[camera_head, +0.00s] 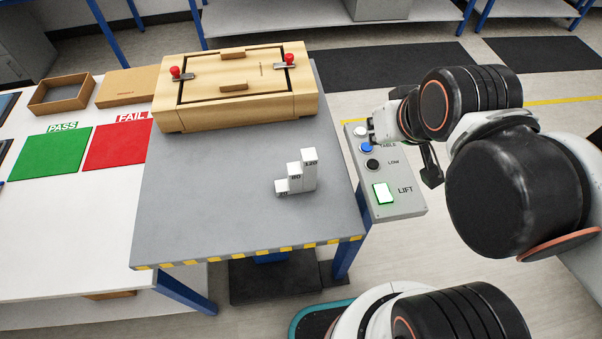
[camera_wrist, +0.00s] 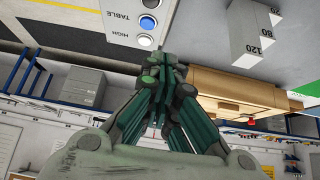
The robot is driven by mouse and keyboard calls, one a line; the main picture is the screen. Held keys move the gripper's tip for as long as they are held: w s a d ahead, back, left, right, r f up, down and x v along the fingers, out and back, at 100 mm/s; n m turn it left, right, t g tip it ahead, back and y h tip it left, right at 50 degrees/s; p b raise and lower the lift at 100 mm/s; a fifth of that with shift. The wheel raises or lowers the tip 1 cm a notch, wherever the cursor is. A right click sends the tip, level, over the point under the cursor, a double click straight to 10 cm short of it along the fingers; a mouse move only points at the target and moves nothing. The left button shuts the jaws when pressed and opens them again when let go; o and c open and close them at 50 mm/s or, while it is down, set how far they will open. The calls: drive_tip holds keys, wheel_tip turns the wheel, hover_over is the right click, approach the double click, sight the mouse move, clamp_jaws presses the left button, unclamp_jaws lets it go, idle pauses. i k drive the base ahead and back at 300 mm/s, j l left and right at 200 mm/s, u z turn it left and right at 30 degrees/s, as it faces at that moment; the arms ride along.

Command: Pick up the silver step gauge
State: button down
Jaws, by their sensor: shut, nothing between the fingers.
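The silver step gauge (camera_head: 297,174) stands upright on the grey table (camera_head: 215,210), with three steps rising to the right and numbers on them. It also shows in the wrist view (camera_wrist: 257,30) at the upper right, upside down. My gripper (camera_wrist: 165,62) is shut and empty in the wrist view, with its fingertips near the control panel's buttons. In the head view my gripper (camera_head: 372,130) is at the panel, right of the table and apart from the gauge; my arm partly hides it.
The control panel (camera_head: 400,205) with a lit LIFT switch (camera_head: 383,193) and blue button (camera_head: 366,147) is at the table's right side. A wooden fixture (camera_head: 235,85) with red knobs covers the table's back. Green (camera_head: 50,153) and red (camera_head: 117,145) pads lie on the white table at left.

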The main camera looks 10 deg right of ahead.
sight(302, 175)
drive_tip(key=k+j+u, duration=0.1)
drive_tip(key=j, duration=0.3)
drive_tip(key=k+j+u, duration=0.15)
drive_tip(key=j, duration=0.25)
drive_tip(key=k+j+u, duration=0.1)
drive_tip(key=j, duration=0.35)
drive_tip(key=k+j+u, duration=0.15)
drive_tip(key=j, duration=0.25)
